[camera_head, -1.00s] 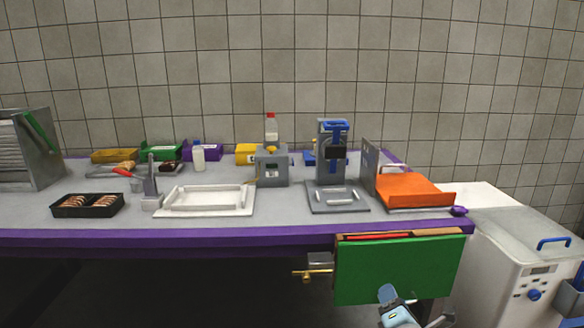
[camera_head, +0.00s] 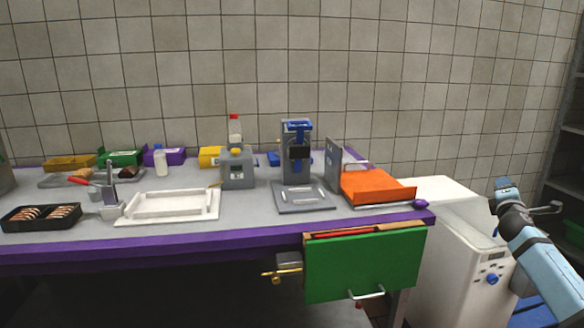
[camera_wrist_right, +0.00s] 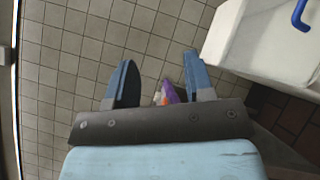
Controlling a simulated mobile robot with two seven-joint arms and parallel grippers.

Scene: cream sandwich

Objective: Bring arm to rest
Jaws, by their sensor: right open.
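My right arm reaches in from the lower right of the head view, with its gripper (camera_head: 528,208) raised in front of and above the white machine at the table's right. In the right wrist view the two blue-grey fingers of my right gripper (camera_wrist_right: 160,85) stand apart, with nothing between them but a distant bit of purple and orange against the tiled wall. It touches nothing that I can see. My left gripper is not in the head view.
The purple-edged table (camera_head: 250,231) holds a white tray (camera_head: 170,220), a grey press (camera_head: 298,165), an orange tray (camera_head: 375,186) and a black tray (camera_head: 42,226). A green panel (camera_head: 363,265) hangs at its front. The white machine (camera_head: 450,235) stands right. Shelves (camera_head: 568,170) stand far right.

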